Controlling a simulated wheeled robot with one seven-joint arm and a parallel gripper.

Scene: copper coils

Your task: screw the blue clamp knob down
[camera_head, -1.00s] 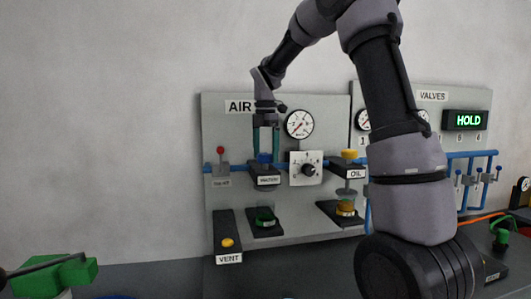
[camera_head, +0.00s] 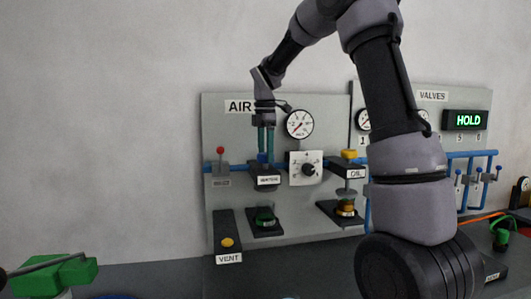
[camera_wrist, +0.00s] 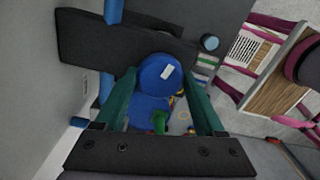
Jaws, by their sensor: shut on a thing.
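The blue clamp knob (camera_wrist: 160,72) shows in the wrist view as a round blue cap with a white mark on top. It sits at the edge of a dark bracket (camera_wrist: 95,40). My gripper (camera_head: 266,154) points straight down over the shelf labelled WATER (camera_head: 265,179) on the AIR panel. In the wrist view its teal fingers (camera_wrist: 160,82) stand on either side of the knob, shut on it. In the head view the fingers largely hide the knob. Another blue round part shows below it in the wrist view.
A dial box (camera_head: 306,168) and a round gauge (camera_head: 300,124) are close to the right of my gripper. A red-topped lever (camera_head: 220,151) stands to the left. The yellow OIL knob (camera_head: 349,154) is further right. A green knob (camera_head: 264,219) sits below.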

